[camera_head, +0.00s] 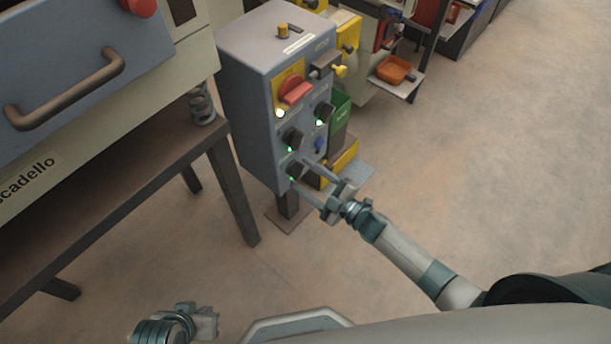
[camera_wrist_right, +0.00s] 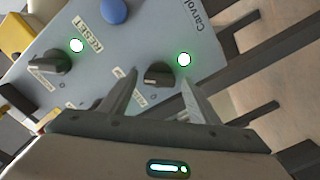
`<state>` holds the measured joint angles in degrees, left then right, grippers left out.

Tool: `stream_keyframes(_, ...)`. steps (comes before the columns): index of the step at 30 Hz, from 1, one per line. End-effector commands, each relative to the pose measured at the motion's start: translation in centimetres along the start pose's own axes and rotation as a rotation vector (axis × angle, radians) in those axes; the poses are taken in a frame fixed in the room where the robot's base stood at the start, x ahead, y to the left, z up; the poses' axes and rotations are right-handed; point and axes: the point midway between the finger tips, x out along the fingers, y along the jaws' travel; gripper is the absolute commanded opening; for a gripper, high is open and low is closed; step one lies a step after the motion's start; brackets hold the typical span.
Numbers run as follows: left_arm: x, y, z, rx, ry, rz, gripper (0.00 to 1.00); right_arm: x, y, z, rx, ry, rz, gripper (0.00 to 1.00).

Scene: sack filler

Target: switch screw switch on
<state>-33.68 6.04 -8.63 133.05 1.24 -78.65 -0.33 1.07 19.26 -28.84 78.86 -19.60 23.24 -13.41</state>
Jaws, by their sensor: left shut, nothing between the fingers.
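A grey control box (camera_head: 245,85) carries several black rotary switches with small green lights. My right gripper (camera_head: 299,178) is open, its fingers reaching toward the lowest black switch (camera_head: 294,169). In the right wrist view this switch (camera_wrist_right: 158,74) lies between and just beyond the two fingertips (camera_wrist_right: 160,88), with a lit green lamp (camera_wrist_right: 184,60) beside it. I cannot tell whether either finger touches it. The small label by it is unreadable, so I cannot confirm that it is the screw switch. My left gripper (camera_head: 211,320) is shut and empty at the bottom left, away from the box.
A red main switch (camera_head: 295,91) on a yellow plate sits higher on the box. Another black switch (camera_wrist_right: 50,62) and a blue button (camera_wrist_right: 113,10) are close by. A table with dark legs (camera_head: 232,190) stands left of the box. The floor to the right is free.

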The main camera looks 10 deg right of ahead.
Motion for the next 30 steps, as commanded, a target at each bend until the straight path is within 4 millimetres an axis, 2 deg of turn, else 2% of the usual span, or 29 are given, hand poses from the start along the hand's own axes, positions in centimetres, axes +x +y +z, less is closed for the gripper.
stream_keyframes(11, 0.0, 0.0, 0.0, 0.000, 0.000, 0.000, 0.00, -0.1, 0.0, 0.0, -0.002, 0.001, 0.000, 0.59)
stream_keyframes(17, 0.0, 0.0, 0.0, 0.000, -0.001, 0.000, 0.00, -1.4, 0.0, 0.0, -0.002, 0.001, 0.000, 0.59)
stream_keyframes(23, -0.1, -0.1, 0.2, 0.000, -0.009, -0.002, 0.00, -4.2, 0.0, 0.0, -0.001, -0.001, -0.001, 0.59)
stream_keyframes(30, 0.0, -0.1, 0.2, -0.001, -0.011, -0.002, 0.00, -9.1, -0.1, 0.0, -0.002, -0.001, -0.002, 0.59)
